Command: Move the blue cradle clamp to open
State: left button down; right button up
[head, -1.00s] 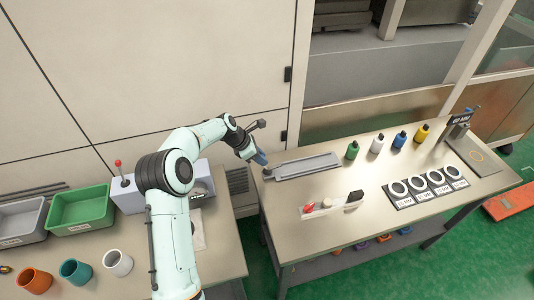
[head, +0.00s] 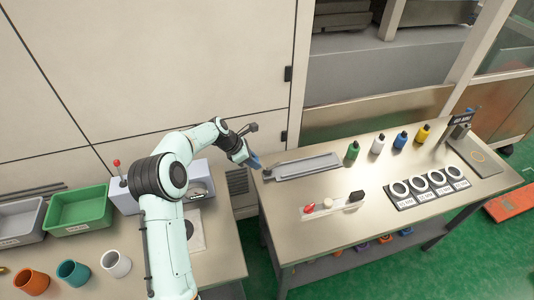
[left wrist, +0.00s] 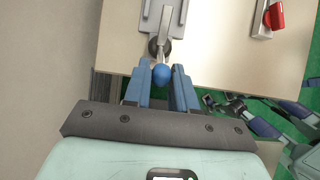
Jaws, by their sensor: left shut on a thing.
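The grey cradle (head: 308,166) lies along the back left of the right-hand table. In the left wrist view, its near end (left wrist: 165,18) carries a grey clamp lever (left wrist: 164,48) that ends in a blue ball knob (left wrist: 162,75). My left gripper (head: 257,162) is at the table's left edge, just past the cradle's left end. In the left wrist view, its blue fingers (left wrist: 162,90) stand on both sides of the knob and are shut on it. The fingers hide the knob in the head view. My right gripper is not in view.
A pale strip with a red knob (head: 310,208) and a black knob (head: 356,196) lies in front of the cradle. Several bottles (head: 377,144) stand behind, to the right. A black ring board (head: 425,188) lies at right. A tall cabinet wall (head: 150,70) stands behind my arm.

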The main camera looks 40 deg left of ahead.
pick_arm(q)
jog(key=shift+s+a+f+b, duration=0.2)
jog(key=shift+s+a+f, duration=0.1)
jog(key=shift+s+f, duration=0.15)
jog(key=shift+s+a+f+b, duration=0.15)
jog(key=shift+s+a+f, duration=0.15)
jog(key=shift+f, duration=0.2)
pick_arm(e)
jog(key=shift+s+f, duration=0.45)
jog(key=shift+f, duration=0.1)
pick_arm(q)
jog(key=shift+f, duration=0.1)
jog(key=shift+s+a+f+b, duration=0.2)
jog(key=shift+s+f+b, duration=0.1)
jog(key=shift+f, duration=0.2)
jog(key=shift+s+a+f+b, duration=0.15)
jog(key=shift+s+f, duration=0.15)
jog(key=shift+f, duration=0.15)
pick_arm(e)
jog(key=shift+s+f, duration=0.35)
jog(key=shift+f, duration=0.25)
pick_arm(q)
jog(key=shift+f, duration=0.15)
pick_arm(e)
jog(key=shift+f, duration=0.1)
